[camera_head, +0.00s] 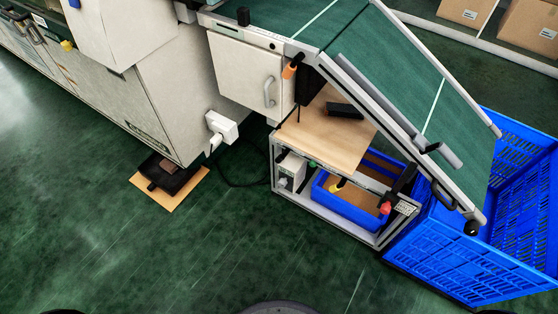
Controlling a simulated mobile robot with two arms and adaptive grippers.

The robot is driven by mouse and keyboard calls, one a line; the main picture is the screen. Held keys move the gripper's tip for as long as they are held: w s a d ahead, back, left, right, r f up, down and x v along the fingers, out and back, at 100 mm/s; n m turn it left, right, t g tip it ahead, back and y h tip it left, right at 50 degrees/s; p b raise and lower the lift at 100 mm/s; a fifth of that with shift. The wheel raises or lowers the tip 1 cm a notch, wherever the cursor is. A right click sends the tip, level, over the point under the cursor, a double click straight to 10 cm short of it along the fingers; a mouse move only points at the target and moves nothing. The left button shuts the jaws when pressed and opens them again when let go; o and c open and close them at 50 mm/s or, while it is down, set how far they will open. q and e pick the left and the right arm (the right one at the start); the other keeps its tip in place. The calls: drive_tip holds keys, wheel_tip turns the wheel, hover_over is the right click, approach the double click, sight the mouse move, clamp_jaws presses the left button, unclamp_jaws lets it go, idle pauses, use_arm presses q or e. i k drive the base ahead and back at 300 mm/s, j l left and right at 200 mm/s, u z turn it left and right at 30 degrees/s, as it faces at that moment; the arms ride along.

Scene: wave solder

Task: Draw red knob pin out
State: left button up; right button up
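A small red knob (386,207) shows at the right front corner of the metal frame (325,230) under the sloping green conveyor. It sits at the lower end of a black bracket or handle, beside a small label. The pin behind the knob is hidden, so I cannot tell how far in it sits. Neither of my grippers can be made out. Only dark slivers show at the bottom edge, too little to identify.
A blue crate (440,255) stands right of the frame, under the conveyor (410,70). A blue bin (345,207) sits inside the frame below a wooden shelf (325,135). A white machine (180,90) stands left. The green floor in front is clear.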

sight(385, 208)
drive_tip(key=k+l+z, duration=0.1)
drive_tip(key=z, duration=1)
